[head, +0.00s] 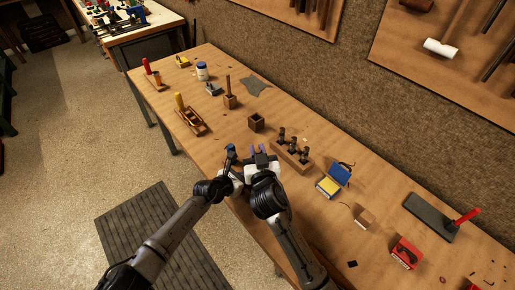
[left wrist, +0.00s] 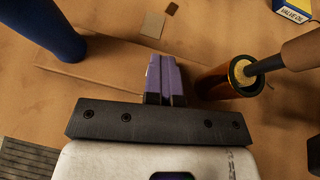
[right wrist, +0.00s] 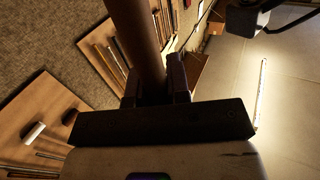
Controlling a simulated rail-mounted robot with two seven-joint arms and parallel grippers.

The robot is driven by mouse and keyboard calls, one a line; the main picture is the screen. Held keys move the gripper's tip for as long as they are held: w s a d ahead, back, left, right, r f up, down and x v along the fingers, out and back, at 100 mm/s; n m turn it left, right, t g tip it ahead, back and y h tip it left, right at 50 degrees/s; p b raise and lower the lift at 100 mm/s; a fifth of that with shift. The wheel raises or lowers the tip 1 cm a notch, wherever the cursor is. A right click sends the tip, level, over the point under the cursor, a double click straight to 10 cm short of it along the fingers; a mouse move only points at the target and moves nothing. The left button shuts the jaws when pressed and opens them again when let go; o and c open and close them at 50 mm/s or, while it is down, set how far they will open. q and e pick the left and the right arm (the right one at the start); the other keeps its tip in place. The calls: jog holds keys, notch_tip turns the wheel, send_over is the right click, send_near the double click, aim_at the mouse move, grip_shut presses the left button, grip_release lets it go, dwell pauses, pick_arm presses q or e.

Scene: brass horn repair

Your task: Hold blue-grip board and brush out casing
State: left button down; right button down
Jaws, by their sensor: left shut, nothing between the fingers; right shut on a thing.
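The blue-grip board (left wrist: 110,73) lies on the bench in the left wrist view. Its blue grip (left wrist: 52,30) stands at the left, also visible in the head view (head: 231,151). The amber casing (left wrist: 222,84) is at the right, its dark-rimmed mouth facing up. My left gripper (left wrist: 166,82) is shut and empty, between grip and casing, apart from both. My right gripper (right wrist: 158,82) is shut on the brown brush handle (right wrist: 138,35). In the left wrist view the brush (left wrist: 300,52) slants to the casing mouth; how far its end is inside is unclear.
A yellow-grip board (head: 190,118) and red-grip board (head: 153,78) are farther left. A blue-and-yellow valve oil box (head: 331,184) stands right.

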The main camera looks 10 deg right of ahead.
jog(key=shift+f, duration=0.2)
jog(key=shift+r, duration=0.15)
dwell(0.4)
jog(key=shift+r, duration=2.25)
jog(key=shift+s, duration=0.1)
jog(key=shift+f, duration=0.15)
jog(key=shift+f, duration=2.15)
jog(key=shift+f, duration=0.1)
